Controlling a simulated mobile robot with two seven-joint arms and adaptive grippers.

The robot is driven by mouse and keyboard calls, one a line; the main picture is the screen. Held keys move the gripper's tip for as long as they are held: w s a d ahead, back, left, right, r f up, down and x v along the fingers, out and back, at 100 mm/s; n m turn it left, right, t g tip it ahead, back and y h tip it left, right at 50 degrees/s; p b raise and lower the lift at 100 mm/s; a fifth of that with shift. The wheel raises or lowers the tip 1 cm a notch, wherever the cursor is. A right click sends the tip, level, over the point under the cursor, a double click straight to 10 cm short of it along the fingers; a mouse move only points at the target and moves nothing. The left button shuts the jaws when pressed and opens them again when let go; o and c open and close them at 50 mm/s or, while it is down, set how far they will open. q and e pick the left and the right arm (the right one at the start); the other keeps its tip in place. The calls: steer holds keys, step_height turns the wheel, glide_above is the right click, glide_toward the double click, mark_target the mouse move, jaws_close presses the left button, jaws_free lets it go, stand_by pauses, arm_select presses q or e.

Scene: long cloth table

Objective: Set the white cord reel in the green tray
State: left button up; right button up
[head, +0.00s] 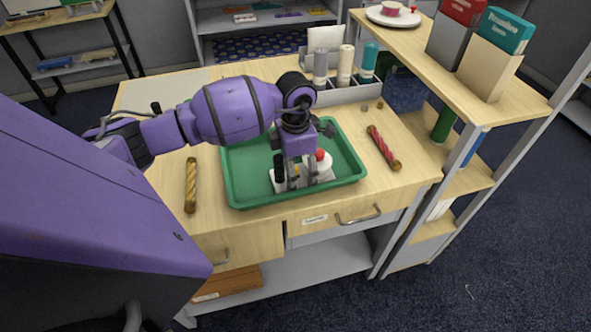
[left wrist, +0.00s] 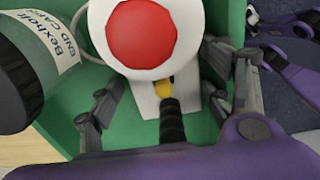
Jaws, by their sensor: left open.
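The white cord reel (head: 325,171), with a red round centre, is inside the green tray (head: 247,199), near its front side. In the left wrist view the reel (left wrist: 187,28) fills the top middle, with a white flat part below it over green. My left gripper (head: 297,180) points down into the tray at the reel, partly hiding it. Its fingers (left wrist: 172,95) are open and spread to either side in the left wrist view, with no clear grip on the reel. A black ridged piece with a yellow tip (left wrist: 170,118) shows between the fingers.
A gold rod (head: 190,186) lies left of the tray and a red rod (head: 383,148) right of it. Several cylinders, including a teal one (head: 369,60), stand behind. A labelled jar (left wrist: 40,62) is close in the left wrist view. A raised shelf (head: 470,75) borders the right.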

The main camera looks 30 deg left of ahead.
mark_target(296, 167)
arm_select(q)
step_height(296, 167, up, 12)
steer(key=s+d+f+g+h, duration=0.1)
steer(key=s+d+f+h, duration=0.25)
steer(key=d, duration=0.35)
steer(key=s+d+f+h, duration=0.2)
steer(key=d+f+h, duration=0.15)
steer(key=d, duration=0.35)
steer(key=s+d+r+n+t+h, duration=0.1)
steer(key=s+d+n+t+h, duration=0.15)
steer(key=d+n+h, duration=0.35)
steer(key=s+d+r+n+t+h, duration=0.1)
steer(key=d+n+t+h, duration=0.3)
steer(key=d, duration=0.4)
steer(key=a+f+n+t+y, duration=1)
steer(key=a+n+y, duration=0.15)
steer(key=n, duration=1.05)
steer(key=s+a+f+n+g+y, duration=0.2)
steer(key=s+f+n, duration=0.3)
steer(key=s+f, duration=0.4)
steer(key=s+a+f+n+g+y, duration=0.3)
steer(key=s+f+n+g, duration=0.2)
steer(key=s+f, duration=0.3)
steer(key=s+n, duration=0.1)
steer(key=s, duration=0.2)
steer(key=shift+a+f, duration=0.15)
steer(key=shift+f, duration=0.2)
steer(key=shift+c, duration=0.5)
